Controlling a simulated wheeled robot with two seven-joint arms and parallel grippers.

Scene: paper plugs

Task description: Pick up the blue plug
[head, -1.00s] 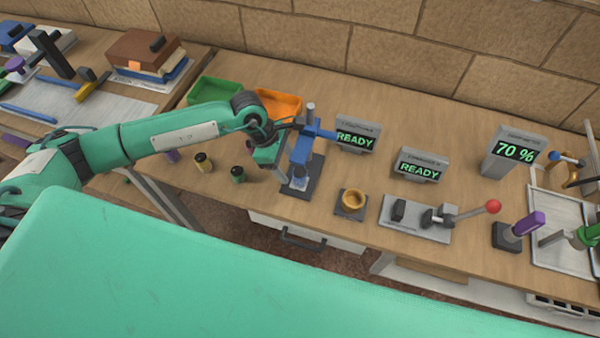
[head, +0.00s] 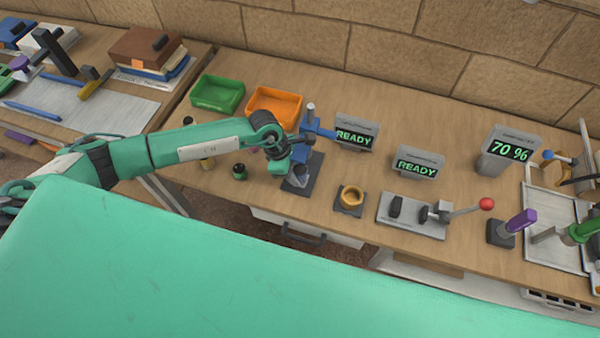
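My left arm reaches in from the left, and its gripper (head: 291,165) is at the front left of the blue press (head: 316,130). Its fingers are small and partly hidden by the wrist, so I cannot tell whether they are open or shut or hold anything. A grey cup-like part (head: 301,176) sits on the dark base of the press, close beside the gripper. I cannot make out a separate blue plug; it may be hidden by the wrist. A small dark-topped green plug (head: 239,172) stands left of the gripper. My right gripper is not in view.
A green tray (head: 217,107) and an orange tray (head: 273,121) lie behind the arm. Right of the press are a brass ring on a base (head: 351,198), a red-knobbed lever device (head: 413,216) and display boxes. My teal body hides the foreground.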

